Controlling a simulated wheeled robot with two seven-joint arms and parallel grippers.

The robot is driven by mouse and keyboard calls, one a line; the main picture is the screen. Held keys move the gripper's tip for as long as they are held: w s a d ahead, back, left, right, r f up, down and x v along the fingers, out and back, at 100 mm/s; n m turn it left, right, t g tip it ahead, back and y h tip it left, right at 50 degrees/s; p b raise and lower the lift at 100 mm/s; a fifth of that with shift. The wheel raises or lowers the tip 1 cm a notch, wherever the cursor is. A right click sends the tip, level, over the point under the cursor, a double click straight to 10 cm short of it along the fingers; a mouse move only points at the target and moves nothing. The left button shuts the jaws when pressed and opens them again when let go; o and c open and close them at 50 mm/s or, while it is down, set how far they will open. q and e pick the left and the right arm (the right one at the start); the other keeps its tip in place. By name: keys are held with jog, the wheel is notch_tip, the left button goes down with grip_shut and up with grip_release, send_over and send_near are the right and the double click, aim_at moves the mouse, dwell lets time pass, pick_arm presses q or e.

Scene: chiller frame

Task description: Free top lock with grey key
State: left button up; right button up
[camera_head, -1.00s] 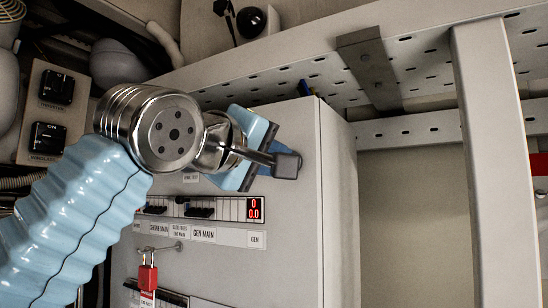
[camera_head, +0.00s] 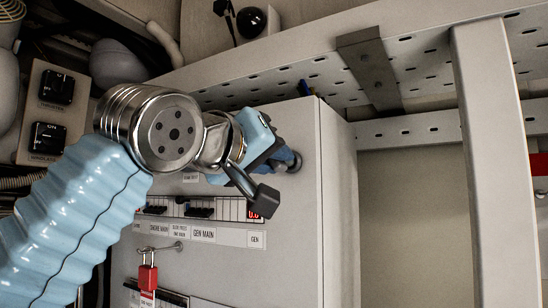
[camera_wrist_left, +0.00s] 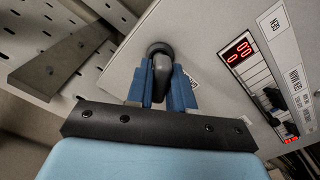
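My left gripper (camera_head: 288,160) is against the front of the grey cabinet (camera_head: 300,230), near its upper right corner. In the left wrist view its blue fingers (camera_wrist_left: 164,92) stand on both sides of the grey key (camera_wrist_left: 162,72) and look closed on it. The key sits at a dark round lock (camera_wrist_left: 159,49) on the cabinet face. In the head view the fingers and wrist hide the key and most of the lock. My right gripper is in neither view.
Below the gripper are a row of switches (camera_head: 200,212), a red digital display (camera_wrist_left: 238,51) and a hanging red padlock (camera_head: 148,277). A perforated frame beam (camera_head: 290,80) runs above the cabinet, and an upright post (camera_head: 490,160) stands to the right.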

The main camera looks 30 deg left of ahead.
pick_arm(q)
jog(key=shift+m, duration=2.6)
jog(key=shift+o, duration=0.8)
jog(key=shift+m, duration=0.3)
jog(key=o, duration=0.8)
jog(key=shift+o, duration=0.2)
jog(key=shift+s, duration=0.1)
